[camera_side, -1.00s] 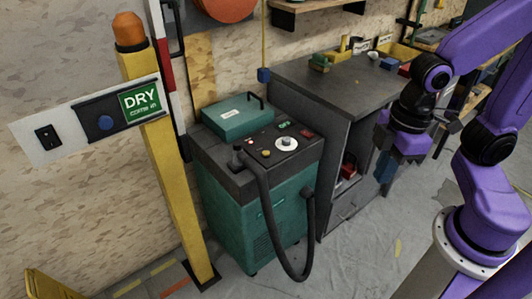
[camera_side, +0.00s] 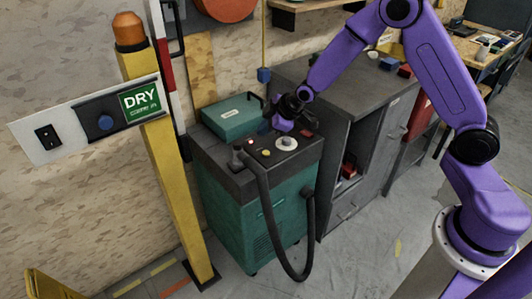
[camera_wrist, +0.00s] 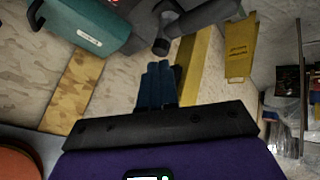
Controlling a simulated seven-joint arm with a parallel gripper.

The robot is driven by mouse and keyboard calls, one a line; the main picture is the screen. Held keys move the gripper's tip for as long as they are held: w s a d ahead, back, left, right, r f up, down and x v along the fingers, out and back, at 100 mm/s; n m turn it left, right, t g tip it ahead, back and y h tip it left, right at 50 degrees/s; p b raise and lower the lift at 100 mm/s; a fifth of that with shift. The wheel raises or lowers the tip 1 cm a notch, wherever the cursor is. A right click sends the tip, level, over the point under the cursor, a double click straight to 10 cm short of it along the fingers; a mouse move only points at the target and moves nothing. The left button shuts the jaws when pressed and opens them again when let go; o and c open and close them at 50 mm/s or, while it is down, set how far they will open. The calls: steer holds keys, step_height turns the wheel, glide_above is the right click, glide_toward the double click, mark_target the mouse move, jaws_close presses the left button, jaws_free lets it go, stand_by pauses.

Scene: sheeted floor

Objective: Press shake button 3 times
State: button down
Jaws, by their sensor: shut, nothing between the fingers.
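A green machine (camera_side: 265,220) with a dark top panel stands by the wall in the side view. The panel carries a white dial (camera_side: 286,143), a small yellow button (camera_side: 266,153) and a small red button (camera_side: 250,141). No label reading "shake" is legible. My gripper (camera_side: 283,124) is over the back right part of the panel and hides the green and red controls there. In the wrist view its blue fingers (camera_wrist: 158,84) are together and empty. I cannot tell whether they touch the panel.
A teal case (camera_side: 231,118) lies on the machine's back left; it also shows in the wrist view (camera_wrist: 87,24). A black hose (camera_side: 270,215) loops down the front. A yellow post (camera_side: 172,180) with a DRY sign (camera_side: 140,101) stands left. A grey cabinet (camera_side: 345,105) stands right.

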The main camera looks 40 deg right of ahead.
steer(key=t, duration=0.2)
glide_above(268, 154)
step_height(268, 154, down, 4)
steer(key=shift+f+h, duration=0.2)
steer(key=shift+h, duration=0.1)
steer(key=shift+f, duration=4.4)
steer(key=shift+f, duration=0.15)
steer(key=shift+f, duration=0.3)
steer(key=shift+f, duration=0.4)
steer(key=shift+r, duration=0.85)
